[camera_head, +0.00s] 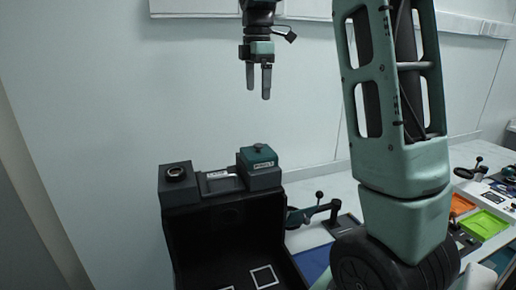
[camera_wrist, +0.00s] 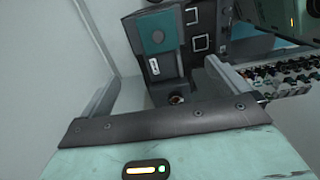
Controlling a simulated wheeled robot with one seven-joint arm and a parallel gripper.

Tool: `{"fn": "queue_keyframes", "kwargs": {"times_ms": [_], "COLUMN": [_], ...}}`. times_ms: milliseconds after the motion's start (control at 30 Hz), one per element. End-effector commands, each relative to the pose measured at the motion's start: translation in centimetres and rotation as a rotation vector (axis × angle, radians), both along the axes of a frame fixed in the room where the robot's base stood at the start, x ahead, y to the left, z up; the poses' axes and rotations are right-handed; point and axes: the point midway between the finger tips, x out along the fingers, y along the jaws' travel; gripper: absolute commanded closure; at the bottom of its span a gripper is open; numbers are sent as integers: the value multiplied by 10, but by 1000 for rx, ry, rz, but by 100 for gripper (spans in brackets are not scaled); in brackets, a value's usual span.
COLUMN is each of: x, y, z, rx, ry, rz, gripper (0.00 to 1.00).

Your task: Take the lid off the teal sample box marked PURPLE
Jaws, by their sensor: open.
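The teal sample box (camera_head: 259,158) sits on the right-hand dark block of a black stand. A round knob tops its lid, and its front has a small white label that seems to read PURPLE. In the wrist view the lid (camera_wrist: 158,32) shows from above as a teal square with a darker round knob, on the box. My gripper (camera_head: 259,90) is open and empty, pointing down well above the box, with clear air between. In the wrist view the box lies beyond my spread fingertips (camera_wrist: 162,72).
A dark block with a ring (camera_head: 174,172) stands at the stand's left end, with a white label plate (camera_head: 217,175) between. A lever device (camera_head: 316,208) is right of the stand. Green (camera_head: 483,224) and orange (camera_head: 461,205) trays lie farther right. The wall is behind.

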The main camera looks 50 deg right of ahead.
Motion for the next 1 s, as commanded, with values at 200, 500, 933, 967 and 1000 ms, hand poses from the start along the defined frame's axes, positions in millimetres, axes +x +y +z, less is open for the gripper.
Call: {"fn": "queue_keyframes", "kwargs": {"times_ms": [200, 500, 933, 967, 1000], "x": [-1, -1, -1, 0, 0], "y": [-5, -4, -3, -3, -3], "z": [-29, -90, -132, -136, -142], "rx": [1, 1, 1, 1, 1], "ry": [6, 6, 6, 6, 6], "rz": [9, 8, 9, 9, 9], "gripper": [0, 0, 0, 0, 0]}}
